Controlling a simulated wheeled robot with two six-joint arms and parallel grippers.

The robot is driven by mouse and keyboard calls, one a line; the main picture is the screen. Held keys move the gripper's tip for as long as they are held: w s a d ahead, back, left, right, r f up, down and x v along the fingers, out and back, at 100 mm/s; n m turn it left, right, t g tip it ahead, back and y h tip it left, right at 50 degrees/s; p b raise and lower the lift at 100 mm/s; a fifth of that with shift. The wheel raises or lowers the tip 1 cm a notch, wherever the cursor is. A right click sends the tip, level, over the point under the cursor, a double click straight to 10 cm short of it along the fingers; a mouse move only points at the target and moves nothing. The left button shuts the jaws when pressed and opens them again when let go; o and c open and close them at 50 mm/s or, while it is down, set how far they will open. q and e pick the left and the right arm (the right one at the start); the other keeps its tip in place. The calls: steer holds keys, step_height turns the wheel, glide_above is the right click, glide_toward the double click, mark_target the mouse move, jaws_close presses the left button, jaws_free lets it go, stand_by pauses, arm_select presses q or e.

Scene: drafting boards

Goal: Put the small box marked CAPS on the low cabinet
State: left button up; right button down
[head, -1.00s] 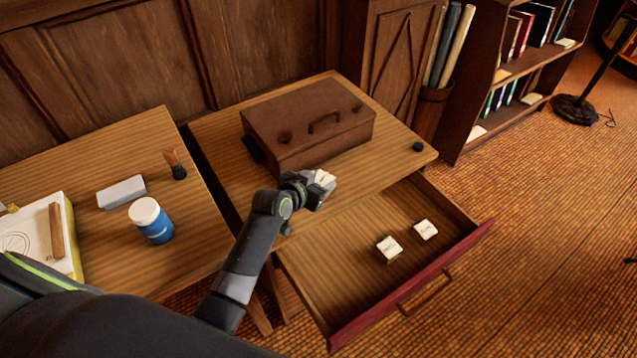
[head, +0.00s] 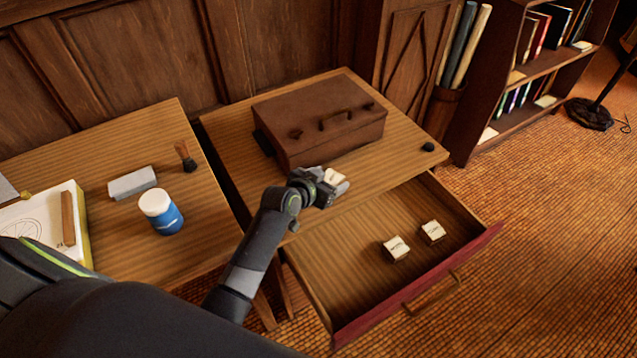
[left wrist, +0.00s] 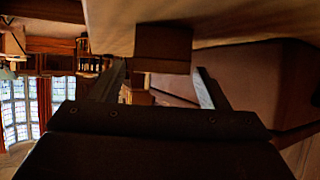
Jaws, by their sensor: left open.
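The low cabinet (head: 232,130) has a wooden top and its drawer is pulled out. A small whitish box (head: 333,176) stands on that top near its front edge, in front of the brown case. Its marking is not readable. My left gripper (head: 338,183) is open around this box, with its arm reaching in from the left. In the left wrist view the box (left wrist: 163,48) is a shaded brown block against the cabinet's top, between the spread fingers. Whether a finger touches it I cannot tell. My right gripper is not in view.
The case (head: 320,125) fills much of the cabinet top; a dark knob (head: 428,147) lies at the right. Two similar boxes (head: 396,248) (head: 432,231) lie in the open drawer (head: 345,262). Left, a desk (head: 105,155) holds a blue jar (head: 161,212), brush and grey block.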

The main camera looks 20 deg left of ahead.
arm_select(q)
steer(key=v, duration=1.2)
stand_by(0.3)
